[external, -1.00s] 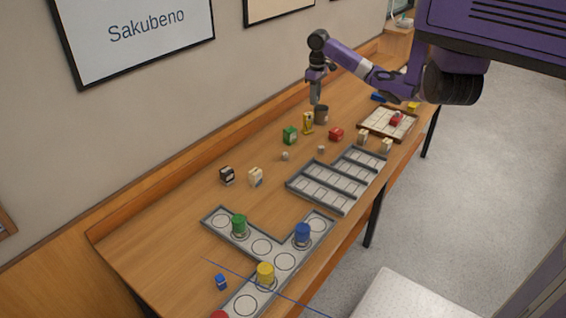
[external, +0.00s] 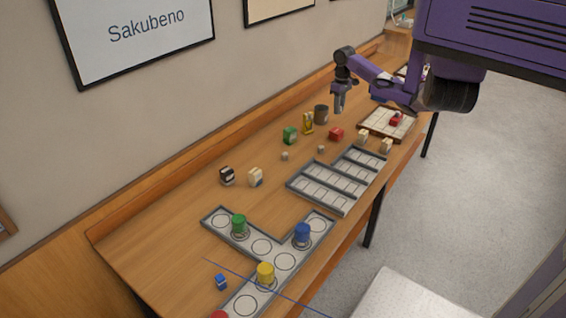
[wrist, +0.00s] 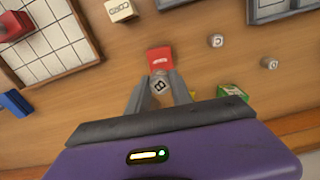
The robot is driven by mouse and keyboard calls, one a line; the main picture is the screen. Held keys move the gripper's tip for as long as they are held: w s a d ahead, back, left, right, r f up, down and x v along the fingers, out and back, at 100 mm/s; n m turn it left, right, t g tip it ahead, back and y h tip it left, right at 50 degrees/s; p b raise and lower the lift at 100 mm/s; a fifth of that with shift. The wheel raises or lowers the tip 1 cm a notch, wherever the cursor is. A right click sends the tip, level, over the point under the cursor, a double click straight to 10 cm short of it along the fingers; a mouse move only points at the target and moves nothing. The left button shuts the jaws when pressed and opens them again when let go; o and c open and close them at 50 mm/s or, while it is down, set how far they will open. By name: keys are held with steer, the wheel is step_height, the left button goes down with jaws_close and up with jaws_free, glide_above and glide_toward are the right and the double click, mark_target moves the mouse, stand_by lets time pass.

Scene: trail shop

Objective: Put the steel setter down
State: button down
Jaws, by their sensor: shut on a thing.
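My gripper (external: 338,108) is above the table, to the right of the dark cup (external: 321,114) in the external view. In the wrist view my gripper (wrist: 160,82) is shut on a small pale grey piece marked with a letter like B (wrist: 159,86), which I take to be the steel setter. Its lower part is hidden, and it is too small to make out in the external view. A red block (wrist: 160,58) shows just beyond the fingertips; it is also in the external view (external: 336,134), below the gripper.
Two small lettered pieces (wrist: 216,40) (wrist: 269,63) lie on the wood. A gridded tray (external: 375,128) holds a red piece. Cream blocks (external: 363,136), a green block (external: 290,135) and a yellow piece (external: 308,124) stand nearby. Grey slotted racks (external: 330,190) lie towards the front. Bare wood lies between.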

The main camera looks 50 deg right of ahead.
mark_target(336, 130)
step_height(336, 130, down, 9)
steer(key=shift+f, duration=0.15)
stand_by(0.4)
steer(key=shift+f, duration=0.15)
steer(key=c, duration=1.1)
jaws_free()
steer(key=shift+c, duration=0.2)
step_height(336, 130, up, 12)
steer(key=shift+r+b, duration=0.2)
steer(key=shift+b, duration=0.2)
steer(key=shift+w, duration=0.15)
